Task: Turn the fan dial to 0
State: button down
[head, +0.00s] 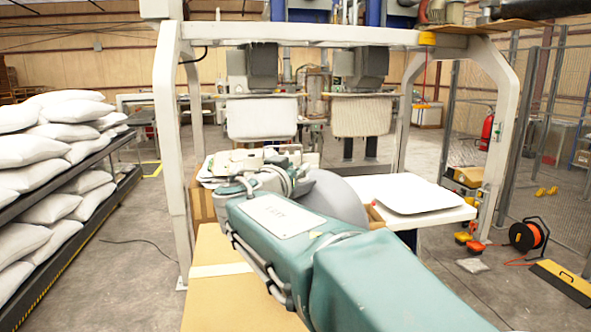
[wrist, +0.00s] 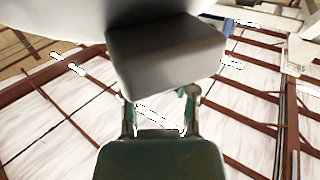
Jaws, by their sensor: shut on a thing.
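My gripper (wrist: 160,112) is below the middle of the wrist view, with a finger on each side. It is shut on a dark grey block (wrist: 166,55), whose near face hides most of the contact. I cannot tell whether this block is the fan dial; no dial markings or numbers show. A pale rounded surface (wrist: 62,14) lies behind the block at the top left. In the head view my teal arm reaches forward to the work table, and my fingertips cannot be made out there. No fan dial can be picked out in the head view.
A white machine (head: 238,162) and a grey rounded thing (head: 336,196) stand beside my arm. A cardboard box (head: 215,262) is below. Frame posts (head: 169,150) stand left and right. Pillow racks (head: 85,160) line the left.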

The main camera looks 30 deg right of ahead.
jog(key=shift+n+t+y, duration=1.2)
jog(key=shift+t+y, duration=0.1)
jog(key=shift+y, duration=0.3)
jog(key=shift+c, duration=2)
grip_release()
jog(key=shift+a, duration=0.1)
jog(key=v, duration=1.2)
jog(key=shift+f, duration=0.2)
